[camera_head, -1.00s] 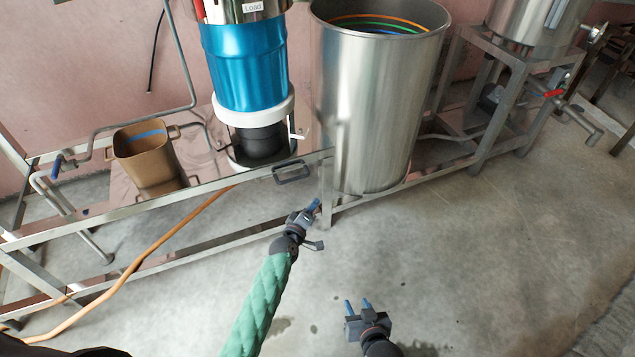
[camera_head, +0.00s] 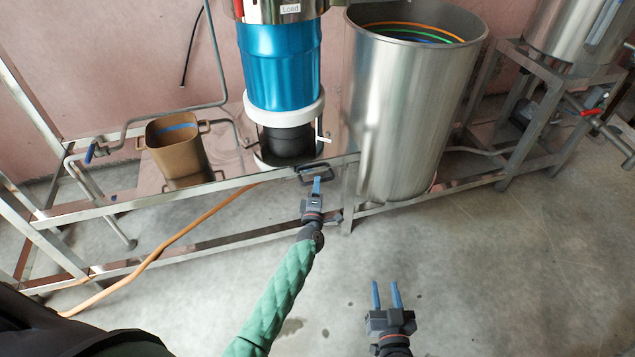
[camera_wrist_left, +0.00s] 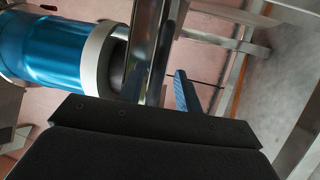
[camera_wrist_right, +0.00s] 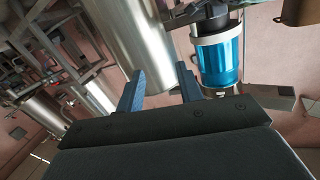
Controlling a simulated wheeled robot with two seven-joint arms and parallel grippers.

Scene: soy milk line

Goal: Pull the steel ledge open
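The steel ledge (camera_head: 232,183) is the long shiny front rail of the low frame, below the blue barrel. A dark loop handle (camera_head: 314,169) sticks out from it. My left gripper (camera_head: 316,184) points at the handle, its blue fingertip just in front of or at it; contact cannot be told.
The blue barrel (camera_head: 280,65) stands on a white ring above the ledge. A large steel drum (camera_head: 405,120) stands right of the handle. A brown bin (camera_head: 178,150) stands left. An orange hose (camera_head: 190,235) runs under the frame. The front floor is clear.

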